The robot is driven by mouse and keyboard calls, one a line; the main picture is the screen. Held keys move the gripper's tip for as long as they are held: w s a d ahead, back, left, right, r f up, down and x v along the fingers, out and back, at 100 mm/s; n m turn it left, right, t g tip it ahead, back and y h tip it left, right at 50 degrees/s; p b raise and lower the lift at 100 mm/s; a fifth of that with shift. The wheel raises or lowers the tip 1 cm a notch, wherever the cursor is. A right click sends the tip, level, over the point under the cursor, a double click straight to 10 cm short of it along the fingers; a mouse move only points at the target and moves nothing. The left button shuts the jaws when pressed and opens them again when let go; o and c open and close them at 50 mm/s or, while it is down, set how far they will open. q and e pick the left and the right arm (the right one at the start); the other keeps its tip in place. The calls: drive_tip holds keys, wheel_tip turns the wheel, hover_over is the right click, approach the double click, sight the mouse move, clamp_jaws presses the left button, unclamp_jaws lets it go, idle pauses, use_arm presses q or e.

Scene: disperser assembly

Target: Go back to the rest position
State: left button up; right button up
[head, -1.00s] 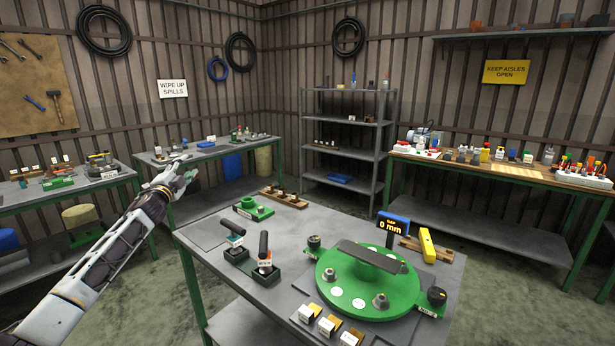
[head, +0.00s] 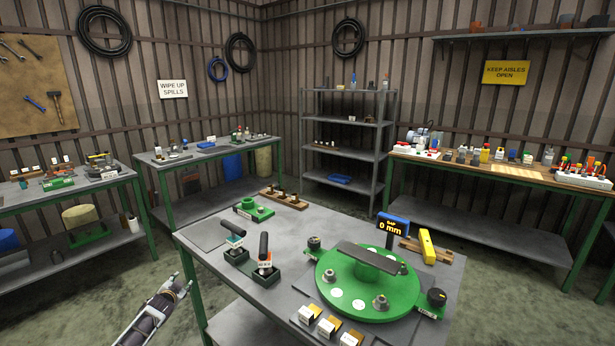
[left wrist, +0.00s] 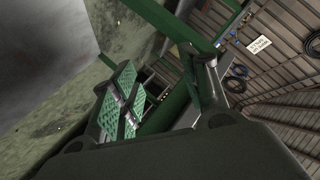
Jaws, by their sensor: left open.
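My left gripper (head: 176,288) is low at the left of the head view, over the floor and left of the workbench (head: 222,288). It is open and empty. In the left wrist view its green ridged finger pads (left wrist: 123,98) show, with green table legs and the wall beyond them. My right gripper is in neither view. On the workbench stands a green round disperser plate (head: 345,290) with a dark bar across its middle. A display (head: 392,228) behind it reads "GAP 0 mm".
Two black-handled tools (head: 264,250) stand in dark holders on the workbench. A green fixture (head: 252,209), a wooden rack (head: 284,198), a yellow level (head: 427,246) and several small blocks (head: 327,326) also lie there. Side tables (head: 70,195) stand at the left. The floor between tables is clear.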

use_arm(q)
drive_tip(key=s+d+f+n+g+h, duration=0.1)
drive_tip(key=s+d+f+g, duration=0.25)
drive_tip(key=s+f, duration=1.25)
drive_tip(key=s+d+f+n+g, duration=0.1)
drive_tip(key=s+d+f+g, duration=0.25)
drive_tip(key=s+f, duration=1.35)
drive_tip(key=s+d+f+g, duration=0.1)
drive_tip(key=s+d+f, duration=0.2)
drive_tip(key=s, duration=1)
drive_tip(key=s+d+f+g, duration=0.2)
drive_tip(key=s+f, duration=0.4)
drive_tip(key=s, duration=0.7)
drive_tip(key=s+d+f+g+h+p, duration=0.1)
drive_tip(key=s+d+f, duration=0.4)
drive_tip(key=s, duration=0.7)
drive_tip(key=shift+s+f+n, duration=0.35)
drive_tip(key=shift+s+n, duration=0.05)
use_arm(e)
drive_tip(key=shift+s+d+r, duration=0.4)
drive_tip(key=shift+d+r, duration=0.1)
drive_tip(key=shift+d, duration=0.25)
